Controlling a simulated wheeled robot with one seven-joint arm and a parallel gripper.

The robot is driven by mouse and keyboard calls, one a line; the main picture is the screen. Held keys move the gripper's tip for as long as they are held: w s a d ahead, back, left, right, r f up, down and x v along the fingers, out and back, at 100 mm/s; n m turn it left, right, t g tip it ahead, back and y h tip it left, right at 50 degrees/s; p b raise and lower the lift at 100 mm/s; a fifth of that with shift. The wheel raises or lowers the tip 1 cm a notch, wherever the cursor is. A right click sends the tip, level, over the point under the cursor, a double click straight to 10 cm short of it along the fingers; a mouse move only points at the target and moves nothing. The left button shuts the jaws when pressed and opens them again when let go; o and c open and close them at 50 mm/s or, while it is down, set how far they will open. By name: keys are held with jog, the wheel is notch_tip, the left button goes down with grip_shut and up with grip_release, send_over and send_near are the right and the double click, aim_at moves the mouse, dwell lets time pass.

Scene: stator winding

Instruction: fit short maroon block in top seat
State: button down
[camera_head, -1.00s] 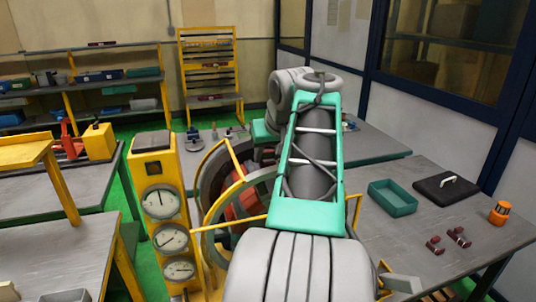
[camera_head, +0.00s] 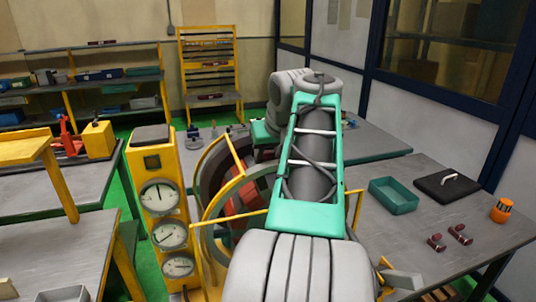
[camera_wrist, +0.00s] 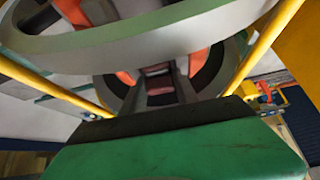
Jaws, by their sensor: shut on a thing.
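The stator is a large grey ring with red-orange segments inside, held in a yellow frame; in the head view the ring (camera_head: 208,240) is partly hidden behind my arm. In the wrist view its curved grey rim (camera_wrist: 150,35) crosses the top, with orange segments behind. My gripper (camera_wrist: 158,84) shows small in the middle of the wrist view, its dark fingers shut on a small maroon block (camera_wrist: 159,90) inside the ring's opening. I cannot tell whether the block touches a seat. The top seat is not clearly seen. My arm hides the gripper in the head view.
On the right table lie two maroon pieces (camera_head: 460,234), a teal tray (camera_head: 394,207), a black case (camera_head: 447,184) and an orange cylinder (camera_head: 501,212). A yellow gauge stand (camera_head: 160,190) stands left of the ring. Yellow bars (camera_wrist: 262,50) flank the ring in the wrist view.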

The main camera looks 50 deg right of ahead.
jog(key=shift+f, duration=0.2)
jog(key=c, duration=0.9)
grip_release()
jog(key=shift+f, duration=0.1)
jog(key=shift+o, duration=0.2)
jog(key=p+v, duration=0.2)
jog(key=v, duration=0.6)
